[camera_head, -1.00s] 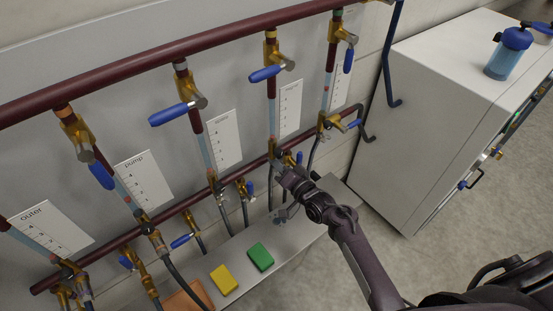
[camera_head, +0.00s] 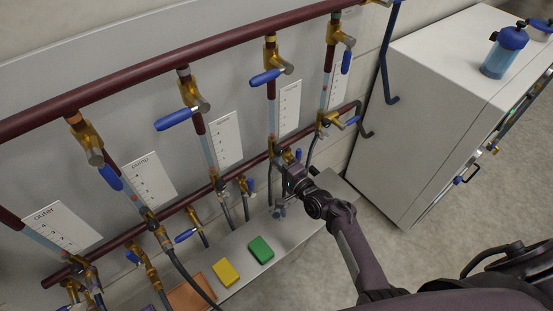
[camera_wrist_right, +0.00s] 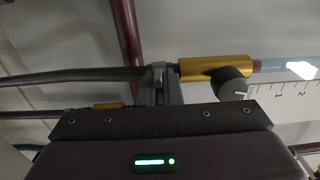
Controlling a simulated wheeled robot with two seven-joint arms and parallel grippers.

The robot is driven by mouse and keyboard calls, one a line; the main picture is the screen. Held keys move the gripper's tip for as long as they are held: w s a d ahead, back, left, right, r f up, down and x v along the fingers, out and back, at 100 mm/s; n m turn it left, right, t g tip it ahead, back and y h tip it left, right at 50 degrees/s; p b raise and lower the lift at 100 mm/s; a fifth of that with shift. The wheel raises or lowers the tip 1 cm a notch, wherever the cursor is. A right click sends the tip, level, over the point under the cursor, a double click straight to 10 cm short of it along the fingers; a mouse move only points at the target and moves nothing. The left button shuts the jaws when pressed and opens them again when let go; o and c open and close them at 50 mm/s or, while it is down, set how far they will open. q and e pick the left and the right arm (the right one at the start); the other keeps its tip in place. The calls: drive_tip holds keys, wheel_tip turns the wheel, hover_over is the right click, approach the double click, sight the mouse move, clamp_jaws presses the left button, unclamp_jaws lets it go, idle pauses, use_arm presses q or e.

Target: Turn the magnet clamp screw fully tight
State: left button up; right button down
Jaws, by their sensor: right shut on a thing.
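My right gripper (camera_head: 281,163) is at the lower end of a gauge column on the wall manifold, by a brass fitting and a black hose. In the right wrist view its narrow fingers (camera_wrist_right: 159,90) are shut on a small grey metal piece, the clamp screw (camera_wrist_right: 158,70), where the black hose (camera_wrist_right: 80,76) meets the brass fitting (camera_wrist_right: 215,68). The fingers hide most of the screw and clamp, so its tightness cannot be told. The label of this column's scale card (camera_head: 290,107) is too small to read. My left gripper is not in view.
Blue-handled valves (camera_head: 272,76) hang from the dark red upper pipe (camera_head: 150,78). A grey shelf (camera_head: 290,235) below carries a green block (camera_head: 261,249) and a yellow block (camera_head: 226,271). A white cabinet (camera_head: 440,100) stands to the right, with open floor before it.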

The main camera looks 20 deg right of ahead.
idle(0.5)
drive_tip(key=c, duration=1.6)
unclamp_jaws()
drive_tip(key=v, duration=0.7)
drive_tip(key=shift+s+d, duration=0.15)
drive_tip(key=shift+s, duration=0.2)
